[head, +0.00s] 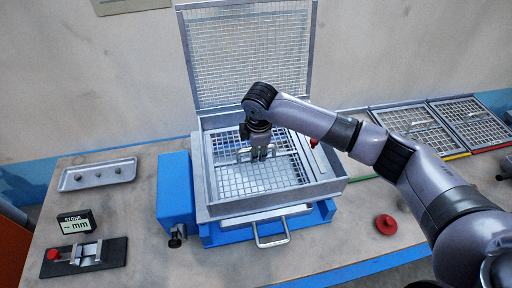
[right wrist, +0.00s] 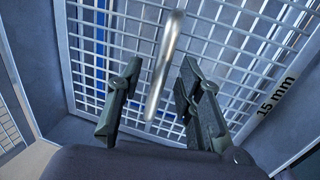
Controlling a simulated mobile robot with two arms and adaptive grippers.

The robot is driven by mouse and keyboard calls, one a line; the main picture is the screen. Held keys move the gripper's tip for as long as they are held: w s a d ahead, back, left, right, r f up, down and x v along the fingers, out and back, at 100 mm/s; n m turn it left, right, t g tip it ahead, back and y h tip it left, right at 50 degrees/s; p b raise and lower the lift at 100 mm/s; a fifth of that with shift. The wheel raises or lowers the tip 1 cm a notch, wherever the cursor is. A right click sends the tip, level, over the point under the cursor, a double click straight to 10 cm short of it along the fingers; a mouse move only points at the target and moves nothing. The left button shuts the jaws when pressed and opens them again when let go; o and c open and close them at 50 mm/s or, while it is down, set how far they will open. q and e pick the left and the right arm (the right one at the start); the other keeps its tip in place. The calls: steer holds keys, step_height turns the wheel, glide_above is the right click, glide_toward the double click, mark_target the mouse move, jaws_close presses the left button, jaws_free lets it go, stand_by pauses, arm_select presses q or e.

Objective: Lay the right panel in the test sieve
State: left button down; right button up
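The test sieve (head: 330,187) is an open grey box on a blue base, with a mesh lid (head: 250,50) raised at its back. A wire-grid panel (head: 262,178) lies inside the box; it also shows in the right wrist view (right wrist: 225,48), where "15 mm" is printed on a grey side. My right gripper (head: 262,152) points down into the box at the panel's metal handle (right wrist: 165,65). In the right wrist view its fingers (right wrist: 160,85) are apart, one on each side of the handle, with visible gaps. My left gripper is not in view.
Two more grid panels, one yellow-edged (head: 418,128) and one red-edged (head: 472,124), lie at the right. A red knob (head: 386,224) stands at the front right. A tray (head: 97,174) with small stones and a gauge marked "STONE -- mm" (head: 76,222) are at the left.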

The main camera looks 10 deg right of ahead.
step_height(320, 180, up, 12)
steer(key=s, duration=0.2)
steer(key=shift+s+f, duration=0.1)
stand_by(0.5)
